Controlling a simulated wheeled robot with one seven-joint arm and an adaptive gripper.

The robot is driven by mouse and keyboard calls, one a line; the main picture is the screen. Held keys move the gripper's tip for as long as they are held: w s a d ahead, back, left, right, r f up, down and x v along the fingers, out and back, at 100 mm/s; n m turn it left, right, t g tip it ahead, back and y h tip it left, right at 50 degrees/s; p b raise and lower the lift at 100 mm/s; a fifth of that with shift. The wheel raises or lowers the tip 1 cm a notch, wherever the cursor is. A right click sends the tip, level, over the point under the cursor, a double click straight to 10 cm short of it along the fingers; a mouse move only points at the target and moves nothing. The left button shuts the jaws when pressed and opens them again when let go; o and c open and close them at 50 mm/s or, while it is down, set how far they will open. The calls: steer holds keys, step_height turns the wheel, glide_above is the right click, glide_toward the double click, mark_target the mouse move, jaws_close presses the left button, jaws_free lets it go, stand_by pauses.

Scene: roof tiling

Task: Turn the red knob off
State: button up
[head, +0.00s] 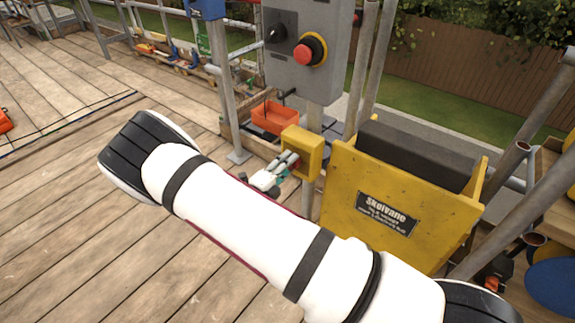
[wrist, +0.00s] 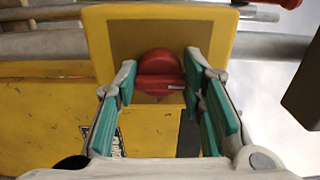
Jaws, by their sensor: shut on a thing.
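The red knob (wrist: 160,72) sits on the face of a yellow box (wrist: 215,22). Its raised grip bar lies roughly level in the wrist view, with a small pale mark near the right end. My gripper (wrist: 161,82) has its teal-padded fingers on the left and right of the knob, shut on it. In the head view the yellow box (head: 317,157) is on a post below a grey control panel. My gripper (head: 289,161) reaches its front face there, and the knob is hidden behind the fingers.
The grey panel (head: 335,75) above carries a red push button (head: 303,54) and a black switch (head: 277,34). A yellow Skulvane housing (head: 345,205) stands close to the right. An orange bin (head: 274,118) sits behind. Wooden decking on the left is mostly clear.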

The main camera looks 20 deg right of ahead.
stand_by(0.4)
steer(key=o, duration=1.1)
steer(key=shift+a, duration=0.1)
steer(key=v, duration=1.2)
